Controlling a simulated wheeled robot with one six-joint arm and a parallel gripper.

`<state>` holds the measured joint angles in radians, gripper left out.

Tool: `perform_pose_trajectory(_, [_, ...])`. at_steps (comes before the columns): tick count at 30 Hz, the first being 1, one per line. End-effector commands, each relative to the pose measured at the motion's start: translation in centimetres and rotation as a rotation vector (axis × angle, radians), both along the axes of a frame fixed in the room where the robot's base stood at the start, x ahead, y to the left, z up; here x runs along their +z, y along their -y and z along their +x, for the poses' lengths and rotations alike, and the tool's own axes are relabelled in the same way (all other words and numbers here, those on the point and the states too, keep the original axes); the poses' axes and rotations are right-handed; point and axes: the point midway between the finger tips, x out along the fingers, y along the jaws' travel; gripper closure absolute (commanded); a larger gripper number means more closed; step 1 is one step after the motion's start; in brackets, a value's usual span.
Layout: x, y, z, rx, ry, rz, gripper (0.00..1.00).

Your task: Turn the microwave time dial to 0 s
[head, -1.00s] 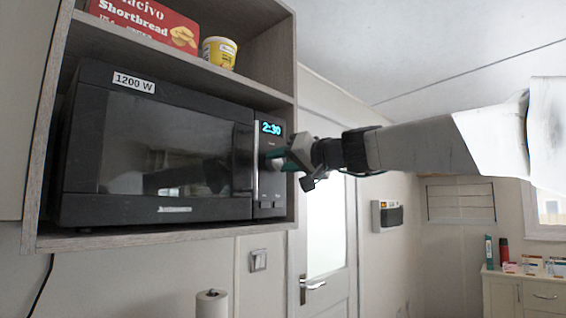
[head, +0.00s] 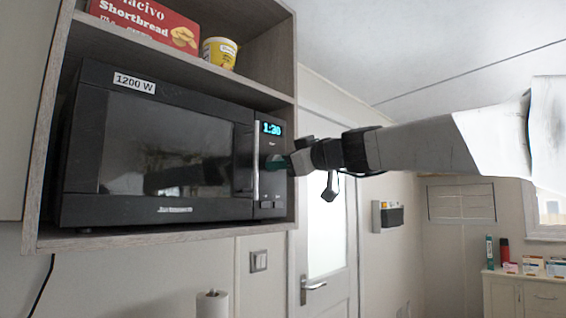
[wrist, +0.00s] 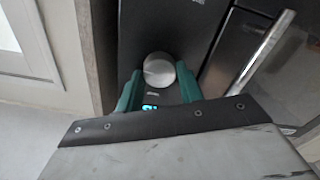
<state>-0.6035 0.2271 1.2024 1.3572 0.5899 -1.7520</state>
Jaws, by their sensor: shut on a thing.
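The black microwave (head: 160,155) sits in a wooden wall cabinet, and its lit display (head: 271,128) reads 1:30. My gripper (head: 275,164) is at the control panel, below the display and to the right of the door handle (head: 255,165). In the wrist view, the round silver dial (wrist: 159,70) sits between the green fingertips of my gripper (wrist: 157,88), which are shut on it. The gripper hides the dial in the head view. The display is partly hidden behind the gripper in the wrist view.
A shortbread box (head: 147,20) and a yellow tub (head: 219,53) stand on the shelf above the microwave. The cabinet's side wall (head: 291,80) is close to the right of the panel. A door (head: 325,240) is behind my arm.

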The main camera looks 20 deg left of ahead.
Motion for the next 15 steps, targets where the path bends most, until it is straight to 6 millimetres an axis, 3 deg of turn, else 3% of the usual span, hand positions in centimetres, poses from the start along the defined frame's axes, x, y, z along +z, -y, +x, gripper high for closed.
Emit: perform_pose_trajectory(15, [-0.29, -0.07, -0.04, 0.002, 0.451, -0.190, 0.86])
